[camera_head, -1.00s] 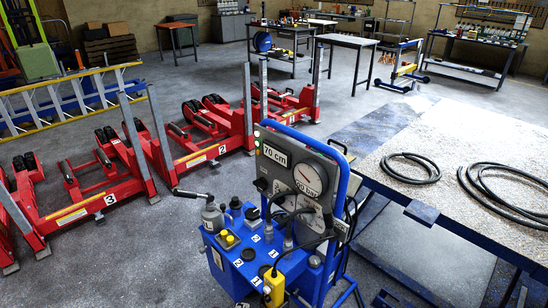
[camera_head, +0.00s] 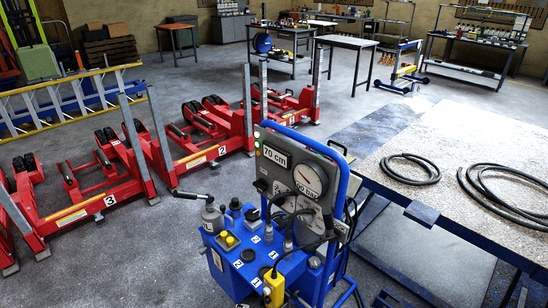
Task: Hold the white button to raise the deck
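The blue control unit (camera_head: 245,262) stands in the lower middle. Its grey panel (camera_head: 279,176) carries a sign reading 70 cm (camera_head: 275,155) and a round gauge (camera_head: 311,179). A yellow hand control (camera_head: 274,287) hangs on its front, with a small pale spot that may be the white button (camera_head: 267,291). A yellow block with round yellow knobs (camera_head: 228,241) sits on its top left. The speckled grey platform, likely the deck (camera_head: 455,150), is raised above the floor at the right. Neither of my grippers shows.
Two black hose coils (camera_head: 410,158) (camera_head: 480,203) lie on the platform. Red numbered column lifts (camera_head: 112,192) (camera_head: 212,145) stand to the left of the control unit. A yellow ladder (camera_head: 60,95) lies behind them. Workbenches (camera_head: 475,60) stand at the back. Open floor lies at the lower left.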

